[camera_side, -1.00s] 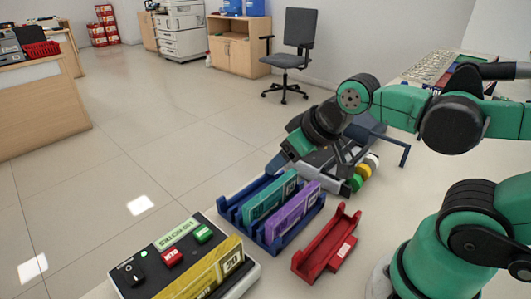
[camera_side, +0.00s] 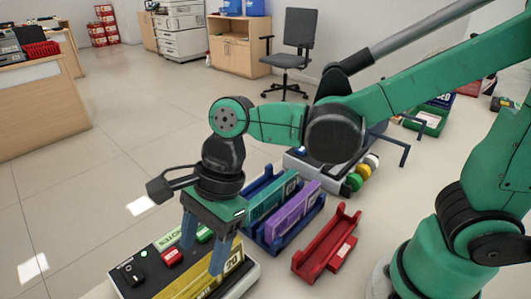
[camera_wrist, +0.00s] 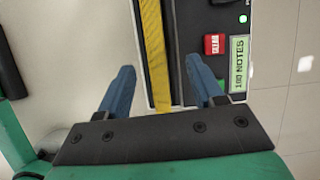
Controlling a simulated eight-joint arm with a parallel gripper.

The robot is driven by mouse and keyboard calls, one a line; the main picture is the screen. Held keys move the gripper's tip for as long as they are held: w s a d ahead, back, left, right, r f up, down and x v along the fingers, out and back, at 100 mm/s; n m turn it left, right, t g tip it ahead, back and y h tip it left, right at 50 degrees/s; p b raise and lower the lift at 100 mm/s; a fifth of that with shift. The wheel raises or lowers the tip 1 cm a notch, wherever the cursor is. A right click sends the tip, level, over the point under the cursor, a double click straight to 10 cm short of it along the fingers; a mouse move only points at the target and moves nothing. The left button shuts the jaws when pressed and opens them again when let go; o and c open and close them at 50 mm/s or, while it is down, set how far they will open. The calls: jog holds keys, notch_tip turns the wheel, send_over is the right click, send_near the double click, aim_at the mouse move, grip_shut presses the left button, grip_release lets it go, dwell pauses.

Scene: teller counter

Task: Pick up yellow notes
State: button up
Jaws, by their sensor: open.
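The yellow notes (camera_side: 208,276) stand on edge as a bundle marked 20, along the near side of a dark counting machine (camera_side: 140,285) in the side view. In the wrist view the yellow notes (camera_wrist: 155,50) show as a narrow upright strip between my two blue fingers. My gripper (camera_side: 203,258) is open, pointing down over the far end of the bundle, with one finger on each side of it. It also shows in the wrist view (camera_wrist: 163,90). I cannot tell how far the fingertips reach down beside the notes.
A blue rack (camera_side: 268,240) holds a teal bundle (camera_side: 268,203) and a purple bundle (camera_side: 292,213) just behind the machine. An empty red tray (camera_side: 325,247) stands to the right. The machine has a red button (camera_wrist: 214,44) and a 100 NOTES label (camera_wrist: 240,63).

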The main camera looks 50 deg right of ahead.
aim_at(197, 270)
jog(key=shift+s+a+f+m, duration=0.15)
jog(key=shift+a+f+m, duration=0.2)
jog(key=shift+a, duration=0.1)
jog(key=shift+x, duration=2.5)
grip_shut()
